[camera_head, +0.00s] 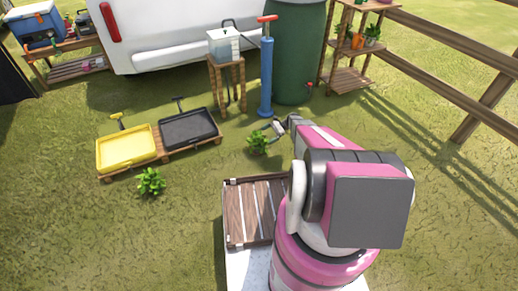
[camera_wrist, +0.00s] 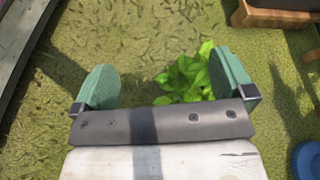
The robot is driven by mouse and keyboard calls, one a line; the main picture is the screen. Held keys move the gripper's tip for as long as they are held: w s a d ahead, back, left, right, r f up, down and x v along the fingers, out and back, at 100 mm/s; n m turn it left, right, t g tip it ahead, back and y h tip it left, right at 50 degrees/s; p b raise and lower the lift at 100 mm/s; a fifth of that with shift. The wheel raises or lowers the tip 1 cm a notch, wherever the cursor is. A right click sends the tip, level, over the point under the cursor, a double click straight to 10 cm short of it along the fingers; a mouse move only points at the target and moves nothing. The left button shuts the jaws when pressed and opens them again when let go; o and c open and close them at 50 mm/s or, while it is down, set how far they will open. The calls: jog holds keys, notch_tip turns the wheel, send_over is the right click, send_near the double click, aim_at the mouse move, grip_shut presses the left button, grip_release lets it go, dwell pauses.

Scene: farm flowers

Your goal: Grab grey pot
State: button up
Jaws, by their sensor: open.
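I cannot clearly make out a grey pot in either view. A leafy green plant (camera_head: 258,142) stands on the grass beside my gripper (camera_head: 279,128). In the wrist view the plant (camera_wrist: 188,76) shows near the right finger, with any pot under it hidden. My gripper (camera_wrist: 162,80) is open, with its two green pads wide apart and nothing held between them. Another leafy plant (camera_head: 151,182) is on the grass at the left, and no pot shows under it. A plant (camera_head: 373,32) on the shelf seems to sit in a small dark pot.
A yellow tray (camera_head: 127,149) and a black tray (camera_head: 188,129) lie on a pallet. A blue pump (camera_head: 266,75), a green barrel (camera_head: 293,55) and a wooden shelf (camera_head: 352,78) stand behind. A slatted wooden crate (camera_head: 237,215) is near my base. The grass at left is open.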

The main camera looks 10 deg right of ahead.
aim_at(259, 146)
jog(key=w+d+f+m+t+y, duration=0.1)
jog(key=w+d+f, duration=0.1)
jog(key=f, duration=0.3)
jog(key=w+d+f+m+t+y, duration=0.1)
jog(key=w+d+f+m+y, duration=0.1)
jog(key=f, duration=0.3)
jog(key=w+d+f+m+y, duration=0.1)
jog(key=w+d+f+m, duration=0.1)
jog(key=f, duration=0.3)
jog(key=shift+w+d+t+y, duration=0.1)
jog(key=shift+w+t+y, duration=0.3)
jog(key=shift+w, duration=0.35)
jog(key=shift+f, duration=0.2)
jog(key=a, duration=0.4)
jog(key=shift+a, duration=0.2)
jog(key=shift+w+a, duration=0.1)
jog(key=shift+a, duration=3)
jog(key=c, duration=0.8)
